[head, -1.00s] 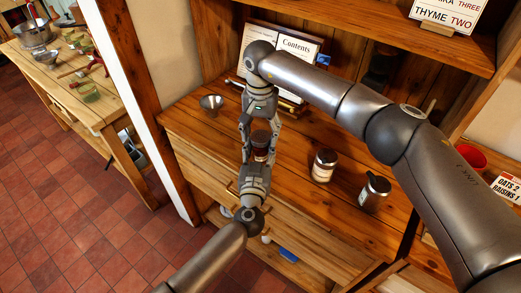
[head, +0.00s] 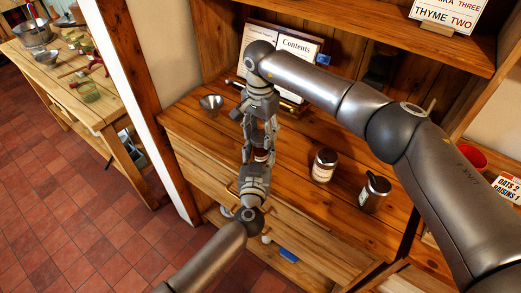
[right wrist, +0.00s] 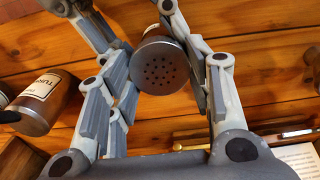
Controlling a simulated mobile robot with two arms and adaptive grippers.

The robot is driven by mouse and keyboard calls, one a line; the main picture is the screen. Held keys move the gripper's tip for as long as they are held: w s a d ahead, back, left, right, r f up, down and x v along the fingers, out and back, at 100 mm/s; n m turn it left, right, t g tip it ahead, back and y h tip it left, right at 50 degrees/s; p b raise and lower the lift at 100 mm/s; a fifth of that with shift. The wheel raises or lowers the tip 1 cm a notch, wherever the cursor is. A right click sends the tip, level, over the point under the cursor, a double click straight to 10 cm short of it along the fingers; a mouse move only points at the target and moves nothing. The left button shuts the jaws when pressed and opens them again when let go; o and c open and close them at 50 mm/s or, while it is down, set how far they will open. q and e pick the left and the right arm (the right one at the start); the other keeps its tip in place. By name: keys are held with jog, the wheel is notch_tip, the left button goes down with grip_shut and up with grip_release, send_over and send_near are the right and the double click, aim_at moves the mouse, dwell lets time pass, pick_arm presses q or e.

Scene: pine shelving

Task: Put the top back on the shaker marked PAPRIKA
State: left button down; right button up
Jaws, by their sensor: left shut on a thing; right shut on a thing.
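The shaker (head: 261,156), with red-brown contents, is in my left gripper (head: 258,163), which points up from below. Its writing cannot be read. A grey metal top with several small holes (right wrist: 160,68) shows in the right wrist view, between the fingers of my right gripper (right wrist: 160,80). The shaker body (right wrist: 155,33) shows just behind it, in line with it. My right gripper (head: 261,133) comes down from above, shut on the top, in the head view. The fingers hide the joint, so I cannot tell whether the top is fully seated.
Two more jars (head: 324,165) (head: 373,193) stand on the wooden counter (head: 300,205) to the right. One label in the wrist view begins "TUR" (right wrist: 40,86). A metal funnel-like cup (head: 211,103) stands left. A contents board (head: 298,50) leans behind.

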dwell(0.8)
jog(key=o, duration=1.1)
jog(key=shift+r, duration=0.1)
jog(key=shift+r, duration=2.15)
jog(key=o, duration=0.6)
